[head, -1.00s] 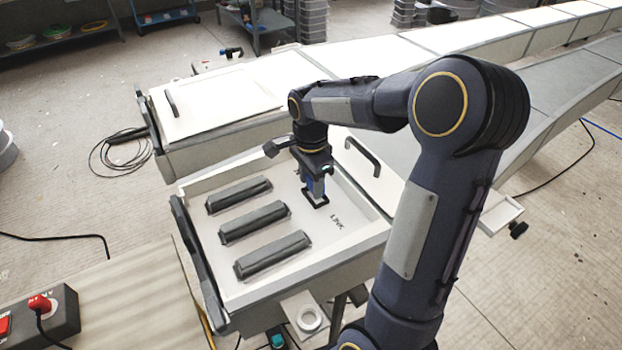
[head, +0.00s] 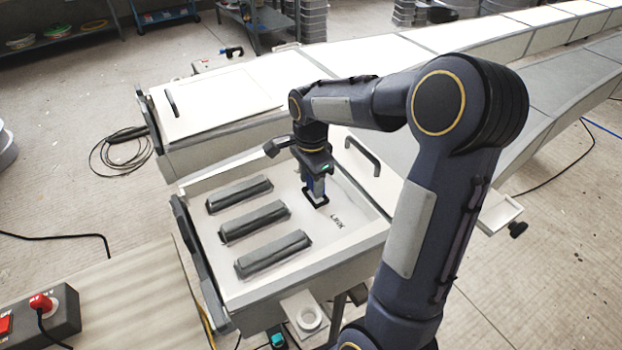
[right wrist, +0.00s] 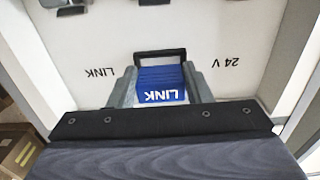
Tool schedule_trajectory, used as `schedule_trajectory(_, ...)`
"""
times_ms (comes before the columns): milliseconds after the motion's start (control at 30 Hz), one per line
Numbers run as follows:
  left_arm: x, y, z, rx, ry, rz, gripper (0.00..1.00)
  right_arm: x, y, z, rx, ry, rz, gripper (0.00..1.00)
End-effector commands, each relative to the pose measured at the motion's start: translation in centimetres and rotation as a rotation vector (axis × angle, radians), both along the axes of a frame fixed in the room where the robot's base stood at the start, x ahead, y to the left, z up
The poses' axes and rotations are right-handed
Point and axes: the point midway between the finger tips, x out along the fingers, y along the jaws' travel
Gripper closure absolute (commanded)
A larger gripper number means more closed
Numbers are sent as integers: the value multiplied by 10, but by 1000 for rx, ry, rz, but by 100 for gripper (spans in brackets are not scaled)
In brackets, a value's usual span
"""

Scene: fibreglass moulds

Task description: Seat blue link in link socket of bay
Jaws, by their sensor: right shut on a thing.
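The blue link (right wrist: 161,84), marked LINK, is between the two fingers of my right gripper (right wrist: 160,90) in the right wrist view. In the head view the link (head: 317,188) shows as a small blue piece under my right gripper (head: 316,190), which is shut on it. The link socket (right wrist: 160,55) is a black rectangular frame on the white bay floor (head: 300,205), and it also shows in the head view (head: 317,203). The link is upright at the socket. I cannot tell how deep it sits. My left gripper is not in view.
Several dark grey ribbed blocks (head: 255,221) lie in the bay left of the socket. The bay has raised walls and a black handle (head: 362,156) beyond it. Printed LINK and 24 V labels flank the socket.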

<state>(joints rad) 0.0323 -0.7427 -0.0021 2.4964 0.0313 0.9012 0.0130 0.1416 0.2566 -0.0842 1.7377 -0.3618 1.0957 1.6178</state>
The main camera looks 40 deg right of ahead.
Motion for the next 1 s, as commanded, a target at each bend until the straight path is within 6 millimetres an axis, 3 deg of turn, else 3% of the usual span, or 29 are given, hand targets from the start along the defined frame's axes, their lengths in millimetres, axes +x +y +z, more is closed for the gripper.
schedule_trajectory(1000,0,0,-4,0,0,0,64,0,0,-7,0,1,1,81)
